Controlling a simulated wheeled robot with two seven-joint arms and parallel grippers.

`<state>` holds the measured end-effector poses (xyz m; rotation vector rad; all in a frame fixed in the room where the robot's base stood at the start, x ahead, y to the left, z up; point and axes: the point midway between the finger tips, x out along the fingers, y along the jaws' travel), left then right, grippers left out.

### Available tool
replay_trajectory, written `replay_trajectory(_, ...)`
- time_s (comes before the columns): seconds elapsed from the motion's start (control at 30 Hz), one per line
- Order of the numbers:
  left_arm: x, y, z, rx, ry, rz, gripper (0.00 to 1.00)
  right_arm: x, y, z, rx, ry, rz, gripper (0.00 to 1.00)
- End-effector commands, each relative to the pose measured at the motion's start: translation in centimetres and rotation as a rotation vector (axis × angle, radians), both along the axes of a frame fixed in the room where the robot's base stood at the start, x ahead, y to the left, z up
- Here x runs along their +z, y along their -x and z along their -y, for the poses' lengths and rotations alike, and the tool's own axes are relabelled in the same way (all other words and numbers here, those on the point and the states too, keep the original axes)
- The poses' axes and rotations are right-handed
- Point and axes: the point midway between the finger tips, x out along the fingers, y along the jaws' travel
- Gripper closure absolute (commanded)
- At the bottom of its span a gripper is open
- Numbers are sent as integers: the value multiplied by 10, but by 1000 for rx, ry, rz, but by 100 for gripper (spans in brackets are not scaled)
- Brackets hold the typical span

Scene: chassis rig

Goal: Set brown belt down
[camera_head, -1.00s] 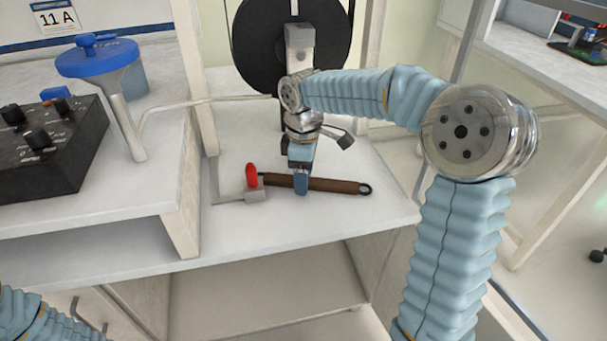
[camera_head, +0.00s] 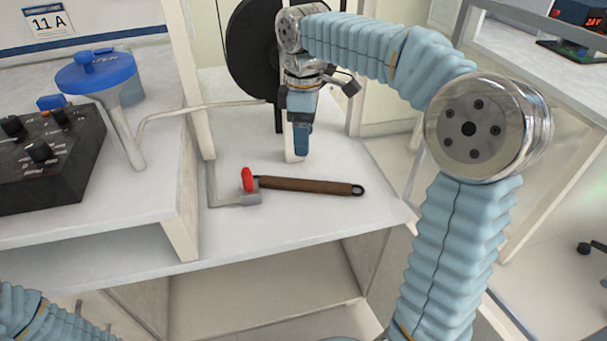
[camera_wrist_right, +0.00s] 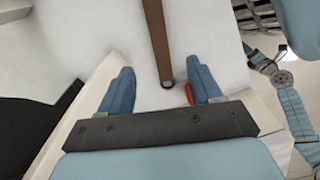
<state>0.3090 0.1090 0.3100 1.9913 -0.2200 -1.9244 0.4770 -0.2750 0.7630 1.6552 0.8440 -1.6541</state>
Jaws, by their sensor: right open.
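The brown belt (camera_head: 310,186), a long brown strip with dark ends and a ring at its right end, lies on the white bench top (camera_head: 240,235). Its left end is beside a small grey clamp with a red knob (camera_head: 248,180); I cannot tell whether they touch. My right gripper (camera_head: 301,152) is raised above and behind the belt, apart from it. In the right wrist view the belt (camera_wrist_right: 158,40) ends just ahead of the open, empty fingers (camera_wrist_right: 160,85). My left gripper is out of view.
A black round disc on a stand (camera_head: 255,55) is behind my right gripper. On the left are a blue-lidded funnel (camera_head: 97,72) and a black control box (camera_head: 45,150) with knobs. White posts flank the bench; its front right is clear.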

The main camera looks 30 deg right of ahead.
Motion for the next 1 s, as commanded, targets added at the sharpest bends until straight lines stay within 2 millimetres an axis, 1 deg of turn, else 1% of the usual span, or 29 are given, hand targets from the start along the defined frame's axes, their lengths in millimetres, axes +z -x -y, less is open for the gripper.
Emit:
replay_trajectory(0.03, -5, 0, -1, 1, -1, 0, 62, -13, 0, 0, -1, 0, -4, 36)
replay_trajectory(0.1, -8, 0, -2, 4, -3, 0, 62, -29, 1, 1, -2, 0, -5, 36)
replay_trajectory(0.2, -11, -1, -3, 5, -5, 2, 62, -50, 0, 1, -2, 1, -3, 36)
replay_trajectory(0.3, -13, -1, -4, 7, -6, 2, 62, -66, 0, 1, -1, 0, -3, 36)
replay_trajectory(0.53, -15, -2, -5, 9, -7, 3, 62, -87, 0, 2, -1, 1, -2, 36)
replay_trajectory(0.7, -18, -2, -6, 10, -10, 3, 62, -115, 0, 4, -1, 1, -4, 36)
replay_trajectory(0.8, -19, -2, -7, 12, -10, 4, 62, -126, 0, 4, -2, 1, -2, 36)
replay_trajectory(0.9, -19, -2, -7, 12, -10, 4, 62, -130, 0, 4, -2, 0, 0, 36)
replay_trajectory(1.0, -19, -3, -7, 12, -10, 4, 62, -130, 0, 4, -2, 0, 0, 36)
